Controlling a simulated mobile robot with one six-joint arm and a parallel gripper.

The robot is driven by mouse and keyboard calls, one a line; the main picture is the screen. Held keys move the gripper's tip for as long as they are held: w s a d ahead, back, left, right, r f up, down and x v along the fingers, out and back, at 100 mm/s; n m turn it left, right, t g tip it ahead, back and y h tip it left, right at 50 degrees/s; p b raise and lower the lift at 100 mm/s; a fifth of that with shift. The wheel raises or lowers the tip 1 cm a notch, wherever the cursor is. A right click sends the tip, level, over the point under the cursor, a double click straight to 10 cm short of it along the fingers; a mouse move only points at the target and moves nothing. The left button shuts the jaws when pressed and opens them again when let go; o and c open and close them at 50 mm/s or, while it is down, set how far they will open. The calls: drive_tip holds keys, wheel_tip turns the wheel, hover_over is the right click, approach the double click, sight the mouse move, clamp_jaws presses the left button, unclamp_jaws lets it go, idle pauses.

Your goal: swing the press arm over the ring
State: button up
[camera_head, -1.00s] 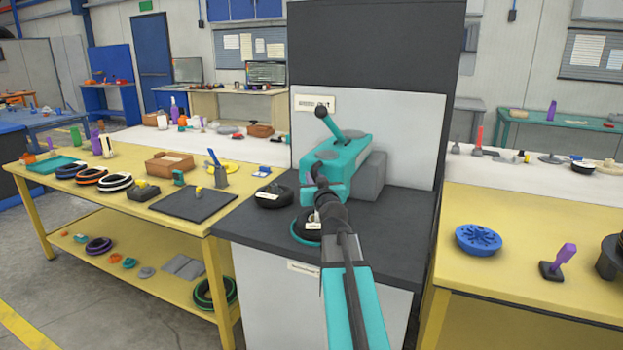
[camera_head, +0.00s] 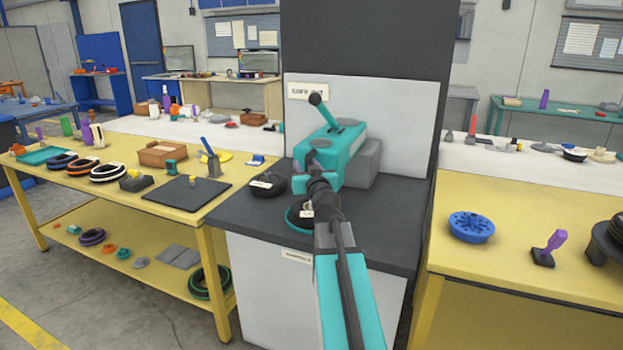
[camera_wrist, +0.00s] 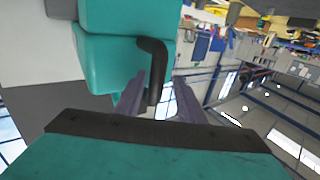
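The teal press (camera_head: 345,150) stands on the dark top of a grey cabinet, with a black-knobbed lever (camera_head: 319,106) sticking up from it. A dark ring with a teal edge (camera_head: 297,222) lies on the cabinet top below it, partly hidden by my arm. My gripper (camera_head: 312,170) is at the near left end of the press; its fingers are hard to make out there. In the wrist view, a dark bent handle (camera_wrist: 153,62) projects from the teal press arm (camera_wrist: 108,62). My gripper's fingers (camera_wrist: 158,92) are apart, with the handle between them, nearer the left finger.
A black ring (camera_head: 267,184) lies on the cabinet top, left of the press. A tall dark and pale panel (camera_head: 400,110) stands behind. Yellow benches flank the cabinet; the right one holds a blue round part (camera_head: 471,227) and a purple-handled tool (camera_head: 548,248).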

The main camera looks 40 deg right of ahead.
drive_tip(key=shift+b+v, duration=0.3)
drive_tip(key=shift+v, duration=2.3)
drive_tip(key=shift+s+a+f+b, duration=0.1)
drive_tip(key=shift+s+f+b, duration=0.05)
drive_tip(key=shift+b, duration=0.6)
drive_tip(key=shift+b, duration=0.3)
drive_tip(key=b+v, duration=0.1)
drive_tip(key=b, duration=0.3)
drive_tip(key=shift+s+a, duration=0.15)
drive_tip(key=shift+s, duration=0.1)
drive_tip(key=shift+s+a+b, duration=0.1)
drive_tip(key=shift+s+b, duration=0.25)
drive_tip(key=shift+b, duration=0.65)
drive_tip(key=shift+b+v, duration=2.8)
drive_tip(key=shift+b, duration=1.9)
drive_tip(key=shift+r, duration=0.25)
